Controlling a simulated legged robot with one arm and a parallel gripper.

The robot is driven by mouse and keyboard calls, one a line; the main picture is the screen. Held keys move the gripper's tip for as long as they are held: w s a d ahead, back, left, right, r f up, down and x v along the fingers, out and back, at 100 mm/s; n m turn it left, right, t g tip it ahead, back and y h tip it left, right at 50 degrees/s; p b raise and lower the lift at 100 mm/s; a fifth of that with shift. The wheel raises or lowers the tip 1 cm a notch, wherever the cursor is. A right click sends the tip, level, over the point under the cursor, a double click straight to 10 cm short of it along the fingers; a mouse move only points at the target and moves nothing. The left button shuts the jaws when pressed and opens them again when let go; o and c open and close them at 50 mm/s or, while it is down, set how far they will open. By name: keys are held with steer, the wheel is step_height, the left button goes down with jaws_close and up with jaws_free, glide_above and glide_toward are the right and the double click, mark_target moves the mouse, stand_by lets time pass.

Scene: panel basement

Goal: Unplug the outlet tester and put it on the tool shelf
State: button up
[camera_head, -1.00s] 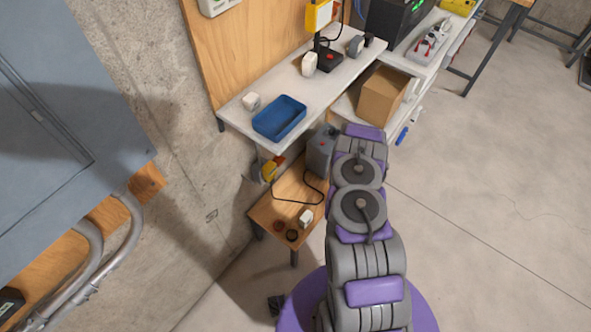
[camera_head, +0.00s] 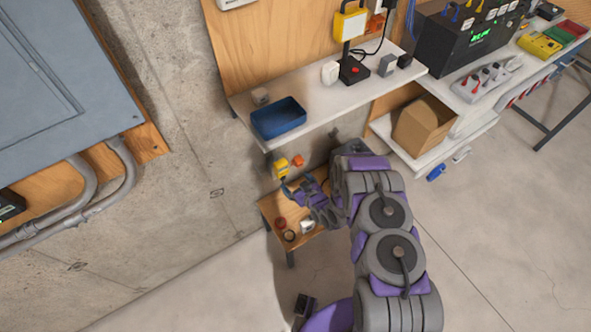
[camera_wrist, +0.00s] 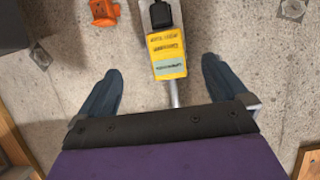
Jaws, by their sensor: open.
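A yellow block with printed labels, which looks like the outlet tester, is at the concrete wall below the white shelf in the head view (camera_head: 280,168). In the wrist view, the yellow block (camera_wrist: 167,55) has a black part at its top and lies between the fingers' lines, just ahead of the tips. My gripper (camera_wrist: 162,66) is open and empty; its dark fingers are apart from the block. In the head view my gripper (camera_head: 304,186) is below and right of the block. The white shelf (camera_head: 330,106), probably the tool shelf, is above it.
An orange piece (camera_head: 298,160) is on the wall close right of the yellow block. A blue tray (camera_head: 278,118) and several small items stand on the white shelf. A small wooden table (camera_head: 272,208) is under my gripper. A cardboard box (camera_head: 424,127) is to the right.

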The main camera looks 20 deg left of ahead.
mark_target(285, 173)
steer(key=b+x, duration=0.1)
steer(key=x, duration=0.2)
steer(key=b+x, duration=0.1)
steer(key=x, duration=0.2)
steer(key=s+b+x, duration=0.1)
steer(key=x, duration=0.2)
steer(key=shift+a, duration=0.4)
steer(key=shift+w+a+f, duration=0.2)
steer(key=shift+w, duration=0.2)
steer(key=shift+d+r, duration=0.15)
steer(key=shift+d, duration=0.2)
steer(key=shift+a, duration=0.1)
steer(key=shift+a, duration=0.1)
steer(key=shift+a, duration=0.3)
steer(key=shift+w+d, duration=0.15)
steer(key=shift+d, duration=0.25)
